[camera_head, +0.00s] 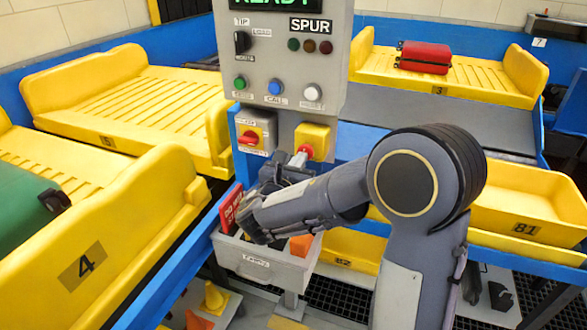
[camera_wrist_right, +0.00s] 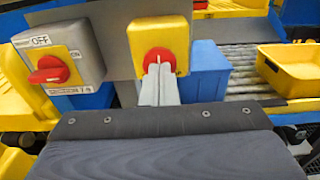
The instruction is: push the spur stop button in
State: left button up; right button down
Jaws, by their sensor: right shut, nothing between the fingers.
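The spur stop button (camera_head: 307,150) is a red button on a yellow box (camera_head: 316,133) under the grey SPUR panel. In the right wrist view the round red button (camera_wrist_right: 157,56) faces me on its yellow box (camera_wrist_right: 172,29). My right gripper (camera_head: 301,158) is shut and empty. Its fingertips (camera_wrist_right: 159,72) are in front of the button and hide its lower middle. I cannot tell whether they touch it or how far in it sits. My left gripper is not in view.
A red rotary switch (camera_wrist_right: 48,70) marked OFF is left of the button. The grey panel (camera_head: 290,65) above has a knob, lamps and buttons. A grey bin (camera_head: 262,262) hangs below my right forearm. Yellow trays (camera_head: 130,90) stand on both sides.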

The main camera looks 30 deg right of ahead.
jog(key=shift+w+d, duration=0.15)
jog(key=shift+d, duration=0.05)
